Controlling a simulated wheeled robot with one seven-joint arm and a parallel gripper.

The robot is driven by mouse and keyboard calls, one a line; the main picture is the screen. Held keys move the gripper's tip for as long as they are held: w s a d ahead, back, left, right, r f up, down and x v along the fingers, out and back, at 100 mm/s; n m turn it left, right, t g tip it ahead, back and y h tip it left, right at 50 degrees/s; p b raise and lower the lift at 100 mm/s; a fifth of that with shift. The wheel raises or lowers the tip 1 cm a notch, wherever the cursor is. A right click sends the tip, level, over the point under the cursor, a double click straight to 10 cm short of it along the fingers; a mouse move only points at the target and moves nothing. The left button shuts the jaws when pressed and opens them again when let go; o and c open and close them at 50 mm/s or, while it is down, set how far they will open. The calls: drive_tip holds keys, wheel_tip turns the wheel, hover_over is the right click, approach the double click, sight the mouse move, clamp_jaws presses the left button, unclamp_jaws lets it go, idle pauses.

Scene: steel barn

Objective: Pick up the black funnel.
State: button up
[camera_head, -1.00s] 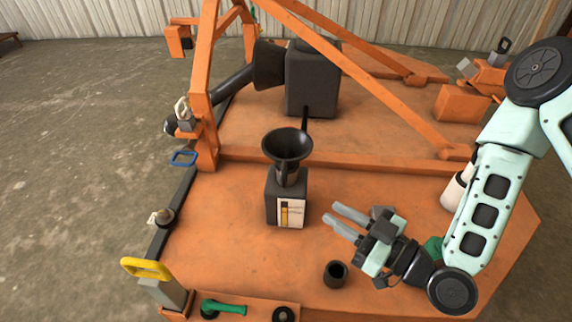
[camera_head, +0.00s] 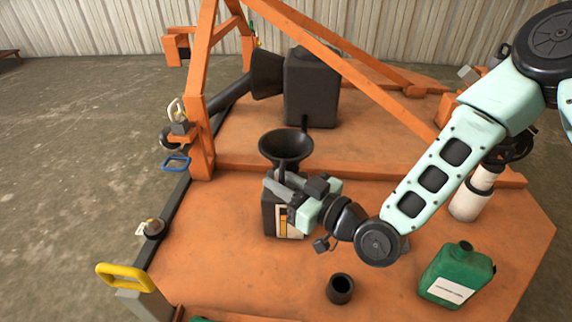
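The black funnel (camera_head: 286,146) stands upright in the top of a dark bottle (camera_head: 270,222) with a white and yellow label, on the orange deck. My gripper (camera_head: 276,180) is at the funnel's lower part, just below the cone and above the bottle's body, reaching in from the right. One finger shows in front of the funnel's stem. The other finger is largely hidden, so I cannot tell whether the fingers are apart or closed on the stem. The gripper covers the bottle's upper right part.
A green canister (camera_head: 457,275) stands at the lower right, with a white bottle (camera_head: 470,198) behind it. A small black cup (camera_head: 340,288) is in front. A large black canister (camera_head: 311,90) stands behind the funnel, under an orange frame (camera_head: 345,70). A yellow handle (camera_head: 126,275) is at lower left.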

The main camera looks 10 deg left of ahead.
drive_tip(key=shift+x, duration=1)
clamp_jaws()
